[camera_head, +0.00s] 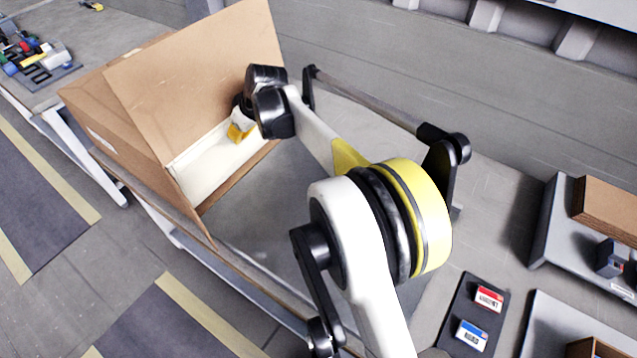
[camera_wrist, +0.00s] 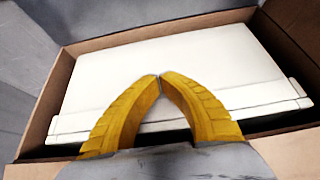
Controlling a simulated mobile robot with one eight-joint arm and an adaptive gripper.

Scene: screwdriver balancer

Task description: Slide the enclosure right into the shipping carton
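The cream-white enclosure (camera_head: 207,163) lies inside the brown shipping carton (camera_head: 125,122) in the head view. In the wrist view the enclosure (camera_wrist: 165,75) sits between the carton's (camera_wrist: 52,98) cardboard walls, with a dark gap along its near edge. My gripper (camera_head: 238,134) is at the carton's open side, over the enclosure's near part. In the wrist view its yellow fingers (camera_wrist: 160,77) meet at the tips with nothing between them. I cannot tell whether the tips touch the enclosure. The carton's large flap stands up and hides part of the inside.
A dark tray (camera_head: 474,312) with a red and a blue item lies at lower right. Another carton (camera_head: 610,208) stands at far right. Small parts lie at upper left.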

